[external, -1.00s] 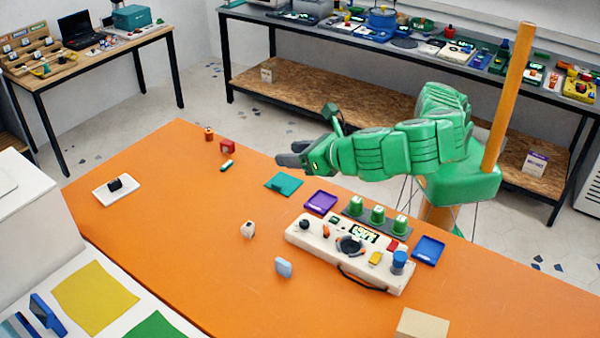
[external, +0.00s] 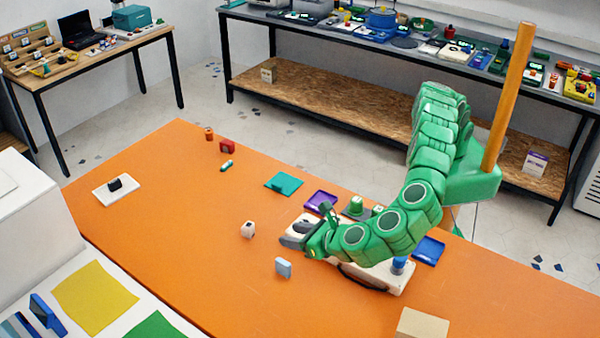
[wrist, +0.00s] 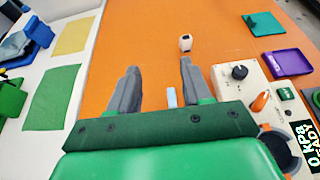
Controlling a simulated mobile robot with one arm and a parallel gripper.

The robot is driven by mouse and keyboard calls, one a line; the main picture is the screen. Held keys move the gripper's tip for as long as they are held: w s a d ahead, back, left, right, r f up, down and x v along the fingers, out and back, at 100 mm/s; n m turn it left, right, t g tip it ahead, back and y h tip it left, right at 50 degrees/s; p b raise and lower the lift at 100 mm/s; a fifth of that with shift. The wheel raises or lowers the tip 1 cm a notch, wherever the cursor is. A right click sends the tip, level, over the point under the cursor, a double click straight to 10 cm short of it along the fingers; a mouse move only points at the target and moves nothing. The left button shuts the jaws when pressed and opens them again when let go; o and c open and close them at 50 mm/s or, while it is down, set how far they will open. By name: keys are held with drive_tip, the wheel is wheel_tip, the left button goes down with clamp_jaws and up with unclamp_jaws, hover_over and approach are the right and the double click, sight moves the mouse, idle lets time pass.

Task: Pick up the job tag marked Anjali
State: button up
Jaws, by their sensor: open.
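No name can be read on any small piece, so I cannot tell which is the tag marked Anjali. A light blue tag-like piece (external: 283,267) stands on the orange table; in the wrist view the light blue piece (wrist: 171,97) shows between my fingers, nearer the palm. A small whitish block (external: 247,229) with a dark mark stands farther left; it also shows in the wrist view (wrist: 185,42), beyond the fingertips. My gripper (external: 291,236) is open and empty (wrist: 158,68), above the table near the panel's left end.
A cream control panel (external: 380,276) with knobs lies under my arm. A purple tray (external: 321,200), a teal mat (external: 284,183) and a blue tray (external: 429,250) lie around it. A tan block (external: 422,323) is at the front right. The orange table's left middle (external: 180,230) is clear.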

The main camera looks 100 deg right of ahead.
approach(276, 262)
drive_tip(key=shift+w+d+f, duration=0.4)
drive_tip(key=shift+d+f, duration=0.1)
drive_tip(key=shift+d, duration=0.05)
drive_tip(key=shift+w+d+f, duration=0.4)
drive_tip(key=shift+d+f, duration=0.1)
drive_tip(key=shift+d, duration=0.1)
drive_tip(key=shift+x, duration=3.9)
drive_tip(key=shift+s+d+f, duration=0.1)
drive_tip(key=shift+s, duration=0.1)
clamp_jaws()
